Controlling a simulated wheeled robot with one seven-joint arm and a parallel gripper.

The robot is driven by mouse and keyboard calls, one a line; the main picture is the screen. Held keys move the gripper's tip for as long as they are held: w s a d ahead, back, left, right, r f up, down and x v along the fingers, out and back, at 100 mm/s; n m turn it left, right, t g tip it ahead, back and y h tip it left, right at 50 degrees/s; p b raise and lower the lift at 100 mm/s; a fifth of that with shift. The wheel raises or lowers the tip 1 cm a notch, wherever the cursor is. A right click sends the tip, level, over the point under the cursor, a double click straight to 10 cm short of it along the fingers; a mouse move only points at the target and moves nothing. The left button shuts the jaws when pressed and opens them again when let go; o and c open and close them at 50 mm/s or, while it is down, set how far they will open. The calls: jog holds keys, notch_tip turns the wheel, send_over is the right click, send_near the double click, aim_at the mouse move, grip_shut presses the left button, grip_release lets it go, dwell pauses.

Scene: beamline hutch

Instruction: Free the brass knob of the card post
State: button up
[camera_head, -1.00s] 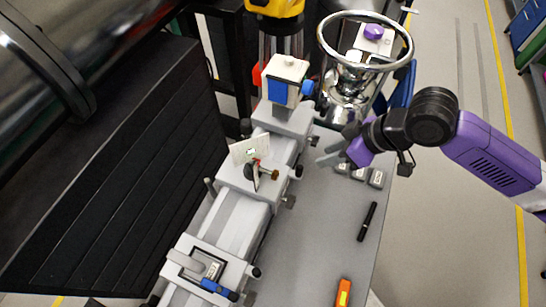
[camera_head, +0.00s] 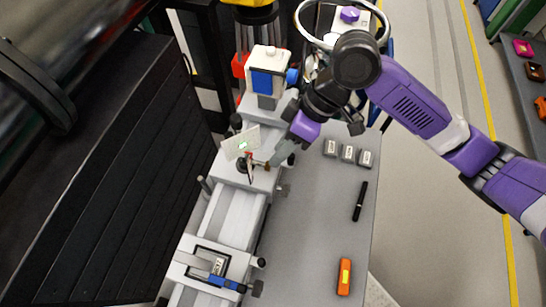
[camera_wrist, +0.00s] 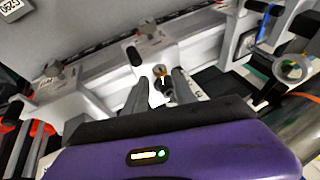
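The card post (camera_head: 245,166) stands on a carriage of the pale rail and bears a tilted white card (camera_head: 239,143) with a green mark. Its small brass knob (camera_head: 267,165) is on the post's right side, partly hidden by my gripper (camera_head: 277,157). In the wrist view the brass knob (camera_wrist: 160,71) lies just beyond and between the fingertips of my gripper (camera_wrist: 161,80). The fingers are apart, with a gap on both sides of the knob. I cannot tell whether either finger touches it.
A blue-fronted box (camera_head: 268,82) stands farther back on the rail, and a clamp carriage (camera_head: 213,268) sits at the front. Grey blocks (camera_head: 347,153), a black pen (camera_head: 360,201) and an orange tool (camera_head: 344,277) lie on the bench. The bench between rail and pen is clear.

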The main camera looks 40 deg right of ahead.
aim_at(262, 164)
jog(key=shift+x, duration=2)
grip_shut()
jog(key=shift+h, duration=0.3)
jog(key=shift+s+a+r+n+t+h, duration=0.1)
jog(key=shift+a+n+t+h, duration=0.1)
jog(key=shift+t+h, duration=0.35)
jog(key=shift+s+a+n+t+h, duration=0.1)
jog(key=shift+n+t+h, duration=0.1)
jog(key=shift+t+h, duration=0.3)
jog(key=shift+s+a+n+t+h, duration=0.1)
jog(key=shift+n+t+h, duration=0.1)
jog(key=shift+t+h, duration=0.5)
jog(key=shift+s+a+n+t+h, duration=0.1)
jog(key=shift+n+t+h, duration=0.2)
jog(key=shift+h, duration=0.55)
grip_release()
